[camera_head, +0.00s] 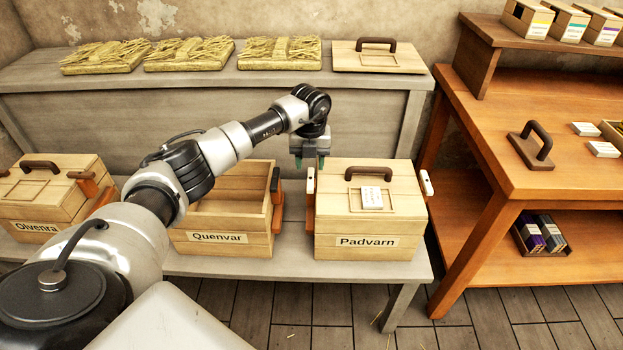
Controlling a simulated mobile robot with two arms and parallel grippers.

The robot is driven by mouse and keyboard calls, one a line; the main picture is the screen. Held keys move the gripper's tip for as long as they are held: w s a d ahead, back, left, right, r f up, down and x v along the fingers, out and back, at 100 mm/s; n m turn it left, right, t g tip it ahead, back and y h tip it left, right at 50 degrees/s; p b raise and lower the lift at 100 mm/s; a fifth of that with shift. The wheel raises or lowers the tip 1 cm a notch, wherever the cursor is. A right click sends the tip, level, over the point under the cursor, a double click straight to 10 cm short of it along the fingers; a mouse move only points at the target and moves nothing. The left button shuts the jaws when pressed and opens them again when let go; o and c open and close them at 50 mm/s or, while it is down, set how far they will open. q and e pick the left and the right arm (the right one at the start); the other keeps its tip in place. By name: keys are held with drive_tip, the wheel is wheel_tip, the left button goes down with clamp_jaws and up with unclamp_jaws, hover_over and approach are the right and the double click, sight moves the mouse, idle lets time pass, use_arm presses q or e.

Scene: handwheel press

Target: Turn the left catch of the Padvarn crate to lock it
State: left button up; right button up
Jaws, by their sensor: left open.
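The Padvarn crate (345,222) is a pale wooden box on the low grey bench, with its lid on. The lid has a dark brown handle (370,172) and a white paper (372,198) on top. The crate's left catch (310,186) shows as a white-tipped piece at the left side, standing about upright. The right catch (426,183), also white-tipped, sticks out tilted at the right side. My left gripper (310,162) points down just above the left catch, its fingers apart and empty; I cannot tell whether it touches the catch. My right gripper is out of view.
The lidless Quenvar crate (217,247) stands close to the left, the Olvenra crate (45,205) further left. A spare lid (378,62) and straw bundles (280,53) lie on the back shelf. An orange wooden table (490,130) stands at the right.

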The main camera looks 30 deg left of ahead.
sight(310, 181)
use_arm(q)
wheel_tip(310, 181, down, 6)
drive_tip(key=shift+f, duration=0.1)
drive_tip(key=shift+c, duration=0.4)
clamp_jaws()
